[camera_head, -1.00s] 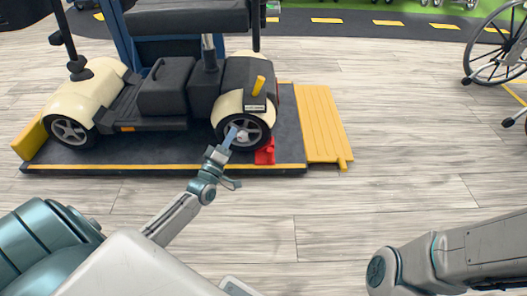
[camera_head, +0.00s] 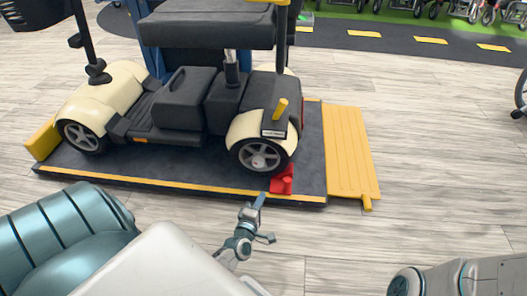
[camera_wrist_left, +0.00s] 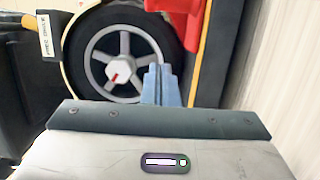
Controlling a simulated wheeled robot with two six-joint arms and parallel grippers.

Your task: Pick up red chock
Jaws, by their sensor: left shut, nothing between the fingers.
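The red chock (camera_head: 283,180) sits on the dark platform (camera_head: 230,188) against the right side of the scooter's near right wheel (camera_head: 260,156). In the left wrist view the chock (camera_wrist_left: 184,18) shows at the top, beside the wheel (camera_wrist_left: 120,58), partly cut off. My left gripper (camera_head: 261,198) is shut and empty, just in front of the platform's yellow edge in the picture, below and left of the chock. Its blue fingers (camera_wrist_left: 160,84) are together in the wrist view, apart from the chock. My right arm's link shows at bottom right, but its gripper is out of view.
The cream and black scooter (camera_head: 205,110) stands on the platform. A yellow ramp (camera_head: 348,150) joins the platform's right side. Wood floor (camera_head: 430,170) to the right is clear. Several wheelchairs stand at the far back.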

